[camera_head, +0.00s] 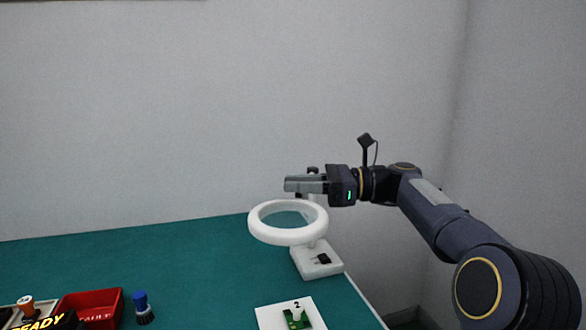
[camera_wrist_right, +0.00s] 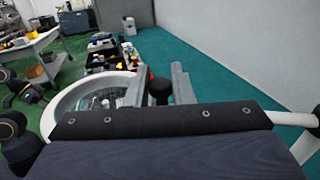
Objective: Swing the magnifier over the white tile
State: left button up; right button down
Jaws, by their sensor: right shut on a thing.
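The magnifier (camera_head: 257,232) is a white ring on a white base (camera_head: 316,270) with a black switch, near the table's right edge. The ring also shows at the left of the right wrist view (camera_wrist_right: 52,112). My right gripper (camera_head: 305,184) is shut on the magnifier's black knob (camera_wrist_right: 160,88), above and behind the ring. The white tile (camera_head: 273,318) lies at the front, bearing a green board (camera_head: 292,322) and the number 2. The ring appears above and slightly left of the tile in the head view; I cannot tell whether it overhangs it. My left gripper is out of view.
A red bin (camera_head: 92,306) and a blue-capped bottle (camera_head: 141,306) stand at the front left, beside a black READY label (camera_head: 45,322). The green table top (camera_head: 185,265) between them and the magnifier is clear. A wall stands behind.

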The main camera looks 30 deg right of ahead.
jog(key=shift+s+d+g, duration=0.15)
jog(key=shift+g, duration=0.15)
jog(key=shift+f, duration=0.1)
jog(key=c, duration=1.3)
grip_release()
jog(key=p+v, duration=0.1)
jog(key=v, duration=0.7)
jog(key=shift+f, duration=0.1)
